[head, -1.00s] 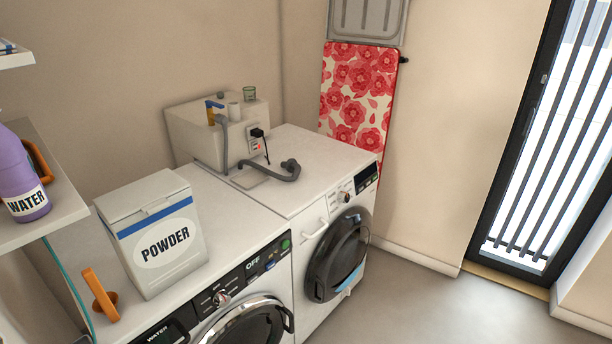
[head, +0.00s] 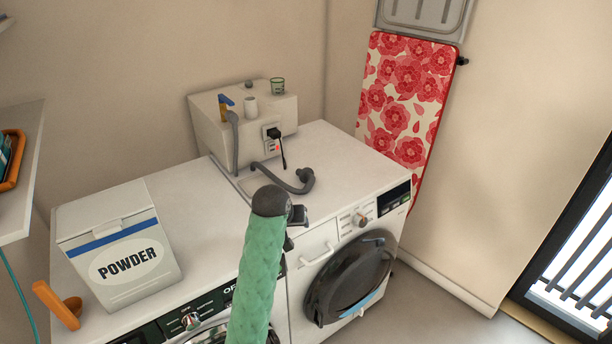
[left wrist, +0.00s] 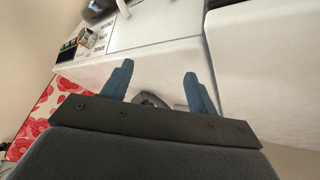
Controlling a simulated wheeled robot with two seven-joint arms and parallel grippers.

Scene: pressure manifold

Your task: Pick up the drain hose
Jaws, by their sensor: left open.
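The grey drain hose (head: 306,179) lies on top of the right-hand washing machine, in front of the beige box, with its bent end toward the machine's front. My left arm, in a green sleeve, reaches up from the bottom of the head view. My left gripper (head: 298,215) is mostly hidden behind its dark wrist, near the machine's front top edge and just below the hose end in the picture. In the left wrist view my left gripper (left wrist: 158,72) is open, blue fingers apart and nothing held. A dark grey curved piece, seemingly the hose (left wrist: 150,98), shows between the finger bases.
The beige box (head: 212,132) with a socket and black plug (head: 274,133) stands behind the hose. A powder box (head: 125,258) and an orange scoop (head: 58,308) are on the left machine. A floral ironing board (head: 408,95) leans at the back right. The white tops are otherwise clear.

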